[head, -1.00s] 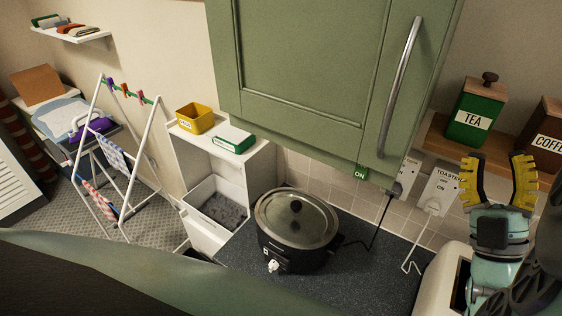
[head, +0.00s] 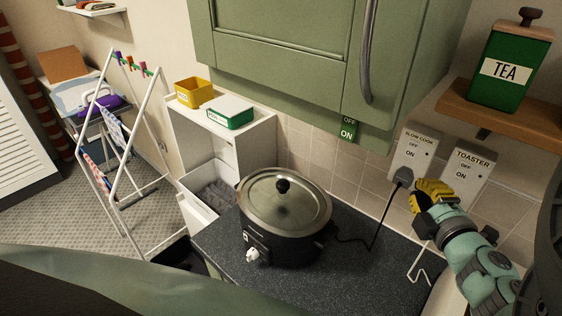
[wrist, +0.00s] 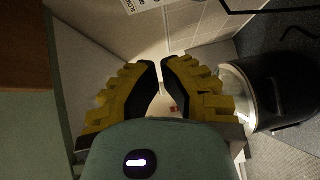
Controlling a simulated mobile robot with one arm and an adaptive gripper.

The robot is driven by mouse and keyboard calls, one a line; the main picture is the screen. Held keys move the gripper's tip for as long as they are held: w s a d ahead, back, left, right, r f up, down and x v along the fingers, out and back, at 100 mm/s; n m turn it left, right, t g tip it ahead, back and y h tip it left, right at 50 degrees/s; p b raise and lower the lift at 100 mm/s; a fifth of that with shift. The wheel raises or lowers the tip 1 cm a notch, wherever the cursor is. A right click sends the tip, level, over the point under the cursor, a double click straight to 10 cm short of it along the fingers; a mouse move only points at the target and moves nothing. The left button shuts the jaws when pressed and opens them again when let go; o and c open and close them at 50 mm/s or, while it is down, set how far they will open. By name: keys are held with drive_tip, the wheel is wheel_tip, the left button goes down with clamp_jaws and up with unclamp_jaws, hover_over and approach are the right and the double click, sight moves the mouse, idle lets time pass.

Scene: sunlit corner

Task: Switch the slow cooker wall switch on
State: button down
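The slow cooker wall switch (head: 424,143) is a pale plate on the tiled wall, labelled SLOW COOK with OFF and ON. A dark plug (head: 403,177) sits at its lower part. The rocker is too small to tell its position. My gripper (head: 420,192), with yellow ribbed fingers, is just below and right of that plate, in front of the lower part of the toaster switch plate (head: 469,172). In the wrist view the fingertips of my gripper (wrist: 159,67) are nearly together, with a narrow gap and nothing held. The black slow cooker (head: 283,222) stands on the counter.
A shelf (head: 510,118) with a TEA tin (head: 508,70) is above right. A cable runs from the plug to the cooker.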

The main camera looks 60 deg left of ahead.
sight(412, 149)
drive_tip(key=shift+w+d+p+x, duration=0.25)
drive_tip(key=shift+w+p+x, duration=0.15)
drive_tip(key=shift+p+x, duration=1.4)
drive_tip(key=shift+w+d+p+x, duration=0.35)
drive_tip(key=shift+p+x, duration=0.8)
drive_tip(key=shift+x, duration=1.3)
drive_tip(key=shift+w+d+p+x, duration=0.15)
drive_tip(key=shift+w+p+x, duration=0.35)
drive_tip(key=shift+p+x, duration=1.3)
drive_tip(key=shift+w+a+f+b, duration=0.2)
drive_tip(key=shift+a+b, duration=0.1)
drive_tip(key=shift+f, duration=0.15)
